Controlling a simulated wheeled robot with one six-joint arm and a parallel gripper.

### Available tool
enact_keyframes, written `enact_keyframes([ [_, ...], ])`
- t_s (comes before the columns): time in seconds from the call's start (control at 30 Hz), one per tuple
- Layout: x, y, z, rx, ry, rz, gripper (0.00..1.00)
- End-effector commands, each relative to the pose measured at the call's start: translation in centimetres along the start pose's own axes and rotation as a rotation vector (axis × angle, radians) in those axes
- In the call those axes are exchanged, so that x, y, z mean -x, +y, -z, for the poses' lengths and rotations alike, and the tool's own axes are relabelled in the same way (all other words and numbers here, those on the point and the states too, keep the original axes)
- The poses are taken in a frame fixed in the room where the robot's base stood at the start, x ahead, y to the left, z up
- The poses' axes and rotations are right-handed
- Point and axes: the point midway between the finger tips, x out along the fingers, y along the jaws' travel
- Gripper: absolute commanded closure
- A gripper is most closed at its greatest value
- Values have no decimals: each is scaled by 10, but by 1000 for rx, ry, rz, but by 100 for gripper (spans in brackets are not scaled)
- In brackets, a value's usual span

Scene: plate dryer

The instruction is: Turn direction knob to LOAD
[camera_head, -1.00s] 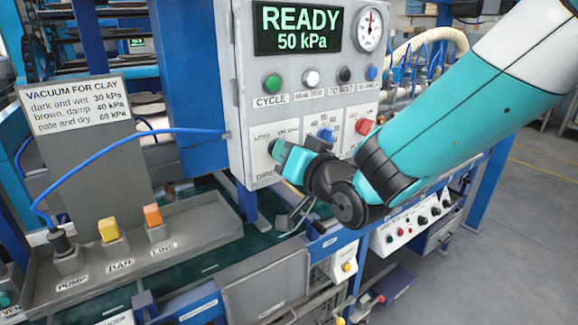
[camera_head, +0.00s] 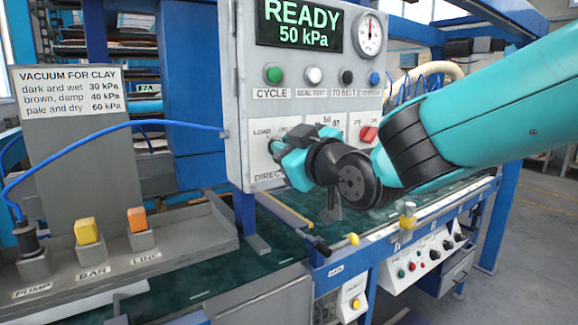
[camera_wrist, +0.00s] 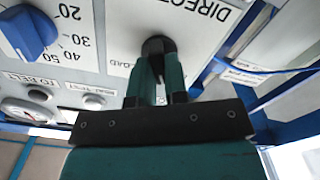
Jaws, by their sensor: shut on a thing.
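The direction knob (camera_wrist: 158,46) is a black knob on the grey control panel (camera_head: 232,100). In the wrist view, which shows the panel upside down, my gripper (camera_wrist: 157,66) has its two green fingers shut on the knob. In the head view my gripper (camera_head: 276,147) reaches the panel's lower left, by the "LOAD" label (camera_head: 262,133). My wrist hides most of the knob and the other position's label there. I cannot tell exactly where the knob points.
A display (camera_head: 298,26) reads READY 50 kPa. Beside the knob are a blue dial (camera_wrist: 27,32) and a red knob (camera_head: 368,133). Above is a row of buttons with a green one (camera_head: 274,75). A blue hose (camera_head: 120,129) runs to the panel's left side.

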Motion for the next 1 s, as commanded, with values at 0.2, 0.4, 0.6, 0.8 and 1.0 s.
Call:
enact_keyframes([
  [0.2,0,-1,-4,162,-3,-4,100],
  [0.4,0,0,-3,264,-4,-4,100],
  [0.6,0,0,-3,318,-5,-3,100],
  [0.8,0,1,-2,336,-5,-3,100],
  [1.0,0,1,-2,337,-6,-4,100],
])
